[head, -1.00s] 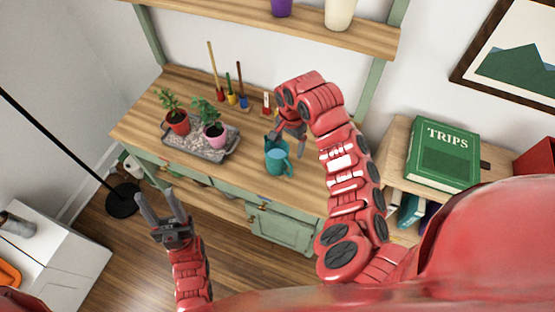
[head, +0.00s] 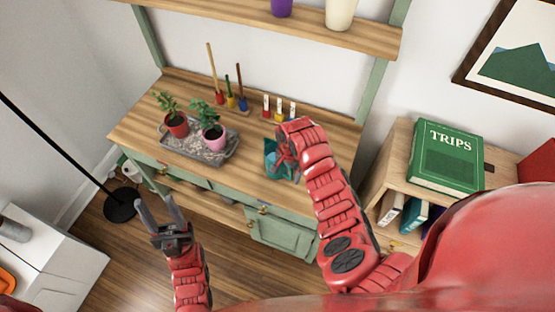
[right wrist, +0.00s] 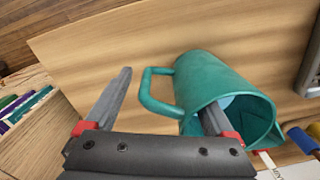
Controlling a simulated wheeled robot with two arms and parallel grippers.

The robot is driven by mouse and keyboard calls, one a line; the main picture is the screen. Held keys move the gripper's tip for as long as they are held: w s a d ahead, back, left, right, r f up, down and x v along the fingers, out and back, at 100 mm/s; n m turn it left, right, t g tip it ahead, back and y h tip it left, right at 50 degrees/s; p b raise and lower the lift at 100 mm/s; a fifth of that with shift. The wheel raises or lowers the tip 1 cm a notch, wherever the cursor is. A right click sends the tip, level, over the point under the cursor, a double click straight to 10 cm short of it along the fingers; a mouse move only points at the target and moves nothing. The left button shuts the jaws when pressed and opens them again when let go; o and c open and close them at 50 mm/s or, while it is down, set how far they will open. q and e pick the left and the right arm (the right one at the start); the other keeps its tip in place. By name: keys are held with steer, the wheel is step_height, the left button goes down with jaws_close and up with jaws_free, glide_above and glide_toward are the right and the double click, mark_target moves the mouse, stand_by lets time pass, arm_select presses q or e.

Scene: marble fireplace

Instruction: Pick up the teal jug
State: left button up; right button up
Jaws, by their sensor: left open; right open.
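The teal jug (head: 277,174) stands on the wooden desktop, partly hidden behind my right gripper (head: 284,155) in the head view. In the right wrist view the jug (right wrist: 212,82) shows its handle on the left and its open mouth toward the camera. My right gripper (right wrist: 169,92) is open there. One finger reaches into the jug's mouth, and the other is outside, left of the handle. The jug's near wall and handle lie between the fingers; contact is unclear. My left gripper (head: 154,204) is open and empty, in front of the desk's left part.
A grey tray (head: 170,144) with two potted plants sits left of the jug. Coloured tools (head: 231,95) and small white-and-coloured items (head: 279,110) stand behind. A side cabinet with a green book (head: 446,157) is at right. Bare desktop (head: 235,170) lies between tray and jug.

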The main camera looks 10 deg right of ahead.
steer(key=shift+f, duration=0.85)
jaws_close()
